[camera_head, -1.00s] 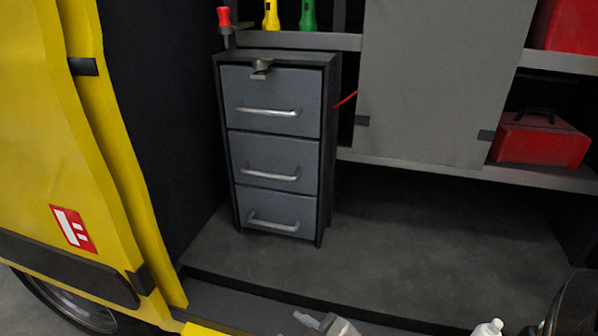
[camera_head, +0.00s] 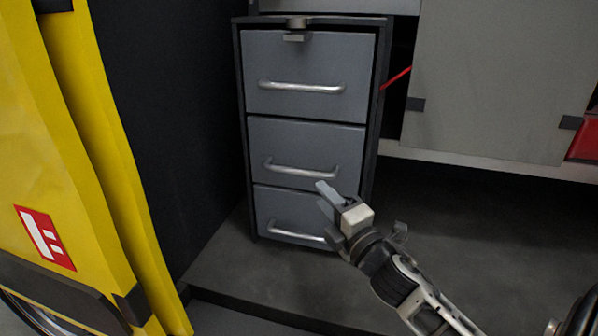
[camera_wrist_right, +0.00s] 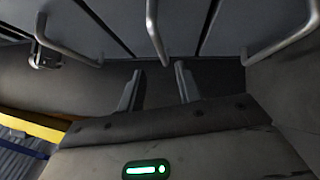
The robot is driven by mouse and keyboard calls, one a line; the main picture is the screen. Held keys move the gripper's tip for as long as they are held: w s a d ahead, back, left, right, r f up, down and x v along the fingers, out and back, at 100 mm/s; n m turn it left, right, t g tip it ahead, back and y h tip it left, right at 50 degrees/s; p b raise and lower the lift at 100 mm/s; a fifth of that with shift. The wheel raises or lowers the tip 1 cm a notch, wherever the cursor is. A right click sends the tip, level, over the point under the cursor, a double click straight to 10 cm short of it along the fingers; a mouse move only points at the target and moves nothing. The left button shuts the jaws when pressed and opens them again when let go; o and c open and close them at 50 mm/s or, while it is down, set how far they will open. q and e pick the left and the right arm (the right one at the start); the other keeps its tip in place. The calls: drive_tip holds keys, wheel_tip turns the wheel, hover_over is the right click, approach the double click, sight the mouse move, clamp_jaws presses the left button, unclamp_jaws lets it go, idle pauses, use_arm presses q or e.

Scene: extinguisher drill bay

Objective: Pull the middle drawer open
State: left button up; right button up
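The grey cabinet (camera_head: 371,150) holds three stacked drawers, all looking shut. The middle drawer (camera_head: 300,140) has a horizontal silver bar handle (camera_head: 300,170). My right gripper (camera_head: 324,198) is in front of the cabinet, overlapping the lower right of the middle drawer and the bottom drawer. In the right wrist view, its two fingers are apart with nothing between them (camera_wrist_right: 157,78). The middle handle (camera_wrist_right: 155,30) appears beyond the fingertips, roughly in line with the gap, and apart from them. My left gripper is not in view.
The top drawer (camera_head: 310,65) has a latch (camera_head: 297,30) at its upper edge. The bottom drawer (camera_head: 285,215) has a similar handle. A yellow vehicle panel (camera_head: 40,130) stands at left, a grey panel (camera_head: 490,90) at right. The floor right of the cabinet (camera_head: 470,230) looks clear.

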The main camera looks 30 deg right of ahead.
sight(303, 175)
drive_tip(key=w, duration=0.3)
drive_tip(key=w+r, duration=0.1)
drive_tip(key=w, duration=0.6)
drive_tip(key=shift+w+d+r, duration=0.1)
drive_tip(key=shift+d+r, duration=0.05)
drive_tip(key=shift+d, duration=0.2)
clamp_jaws()
